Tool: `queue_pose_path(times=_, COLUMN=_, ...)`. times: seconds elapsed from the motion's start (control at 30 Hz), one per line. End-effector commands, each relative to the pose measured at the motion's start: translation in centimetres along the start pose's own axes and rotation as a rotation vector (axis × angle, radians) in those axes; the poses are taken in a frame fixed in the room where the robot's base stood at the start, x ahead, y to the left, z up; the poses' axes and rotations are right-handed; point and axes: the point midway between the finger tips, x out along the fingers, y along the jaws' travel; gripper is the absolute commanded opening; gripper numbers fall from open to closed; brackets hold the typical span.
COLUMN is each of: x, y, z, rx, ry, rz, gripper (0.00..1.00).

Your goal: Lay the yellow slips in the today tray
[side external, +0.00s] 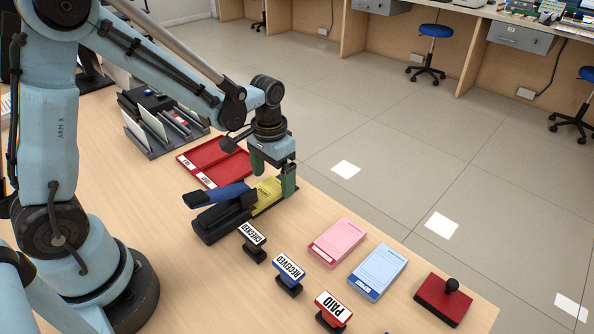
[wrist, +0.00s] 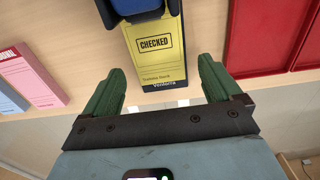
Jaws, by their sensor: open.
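The yellow slips (side external: 266,194) lie near the counter's far edge, one end at the jaw of a stapler (side external: 222,213) with a blue handle. In the wrist view the yellow slips (wrist: 157,62) show a "CHECKED" mark, and the stapler covers their top end. My gripper (side external: 272,184) is open, one green finger on each side of the slips. In the wrist view my gripper (wrist: 160,85) has clear gaps between its fingers and the slips. A red tray (side external: 221,161) with two compartments lies behind the stapler; its small white labels are too small to read.
Stamps marked CHECKED (side external: 253,240), RECEIVED (side external: 289,272) and PAID (side external: 333,309) stand in front. Pink slips (side external: 337,242), blue slips (side external: 378,272) and a red block with a black knob (side external: 443,299) lie right. A dark organizer (side external: 160,125) stands at the back left.

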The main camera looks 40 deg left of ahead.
Motion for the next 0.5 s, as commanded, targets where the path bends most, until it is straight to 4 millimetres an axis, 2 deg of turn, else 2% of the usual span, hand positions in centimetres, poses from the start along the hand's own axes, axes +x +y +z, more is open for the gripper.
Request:
queue_pose_path(times=0.2, x=1.28, y=0.0, z=0.02, rx=0.0, ry=0.0, rz=0.0, gripper=0.92)
queue_pose_path(times=0.5, x=1.38, y=0.0, z=0.02, rx=0.0, ry=0.0, rz=0.0, gripper=0.92)
